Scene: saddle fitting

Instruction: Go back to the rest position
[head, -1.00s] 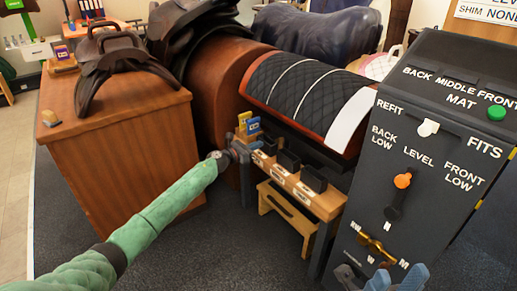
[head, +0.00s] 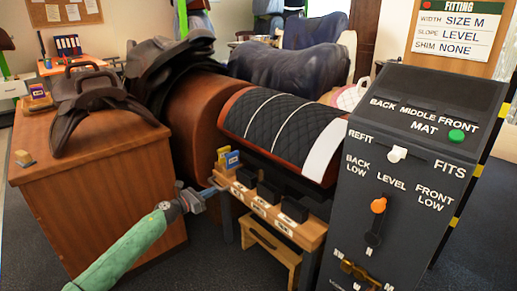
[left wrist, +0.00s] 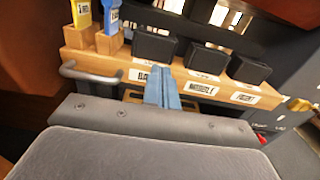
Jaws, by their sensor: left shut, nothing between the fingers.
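My left gripper (head: 212,190) is shut and empty, just left of the small wooden rack. In the left wrist view its blue fingers (left wrist: 165,88) are together, in front of the rack's labelled face. The wooden rack (head: 266,213) holds several black blocks (head: 270,190) and, at its left end, a blue card (head: 232,159) and a yellow card (head: 222,155). My right gripper is out of view.
A dark control panel (head: 405,160) stands at the right with an orange-knobbed lever (head: 378,205). A wooden cabinet (head: 110,205) with a saddle (head: 95,100) is at the left. The quilted mat (head: 275,125) lies on the brown form behind the rack. Carpet is open in front.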

